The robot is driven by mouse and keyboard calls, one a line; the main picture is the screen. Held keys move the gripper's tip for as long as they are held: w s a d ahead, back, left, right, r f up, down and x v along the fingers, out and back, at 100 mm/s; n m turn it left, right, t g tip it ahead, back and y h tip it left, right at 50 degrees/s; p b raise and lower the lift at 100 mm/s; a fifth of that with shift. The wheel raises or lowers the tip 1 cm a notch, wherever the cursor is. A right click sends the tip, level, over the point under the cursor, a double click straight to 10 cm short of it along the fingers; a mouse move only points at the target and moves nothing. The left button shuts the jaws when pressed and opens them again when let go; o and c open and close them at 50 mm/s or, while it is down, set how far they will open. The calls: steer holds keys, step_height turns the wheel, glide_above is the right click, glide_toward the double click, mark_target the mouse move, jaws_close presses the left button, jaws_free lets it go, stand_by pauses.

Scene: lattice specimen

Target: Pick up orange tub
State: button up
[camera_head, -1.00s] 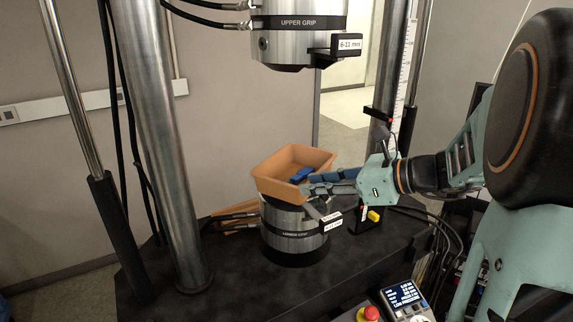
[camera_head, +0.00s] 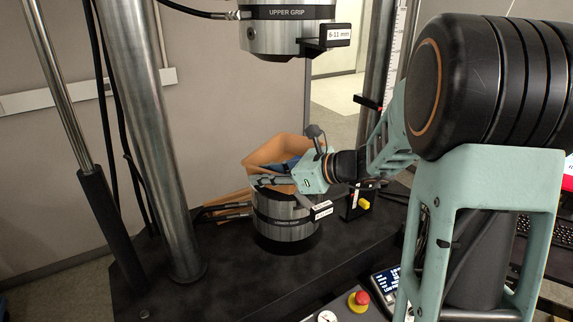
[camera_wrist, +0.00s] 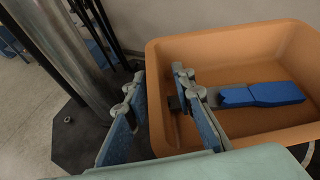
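The orange tub (camera_head: 262,153) sits on top of the lower grip cylinder (camera_head: 285,222), tilted in the head view. It also fills the right of the wrist view (camera_wrist: 235,45). A blue-handled item (camera_wrist: 262,95) with a dark end lies inside it. My gripper (camera_head: 258,181) is at the tub's near side. In the wrist view my gripper (camera_wrist: 158,76) is open, with one finger outside the tub's left wall and the other inside over the tub floor. The wall runs between the fingers. I cannot tell whether either finger touches it.
The upper grip (camera_head: 287,32) hangs above the tub. A thick steel column (camera_head: 150,130) stands to the left. Hoses run to the lower grip. A red emergency button (camera_head: 361,298) and a small display (camera_head: 387,281) are at the front.

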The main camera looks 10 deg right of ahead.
steer(key=shift+a, duration=0.1)
jaws_close()
stand_by(0.5)
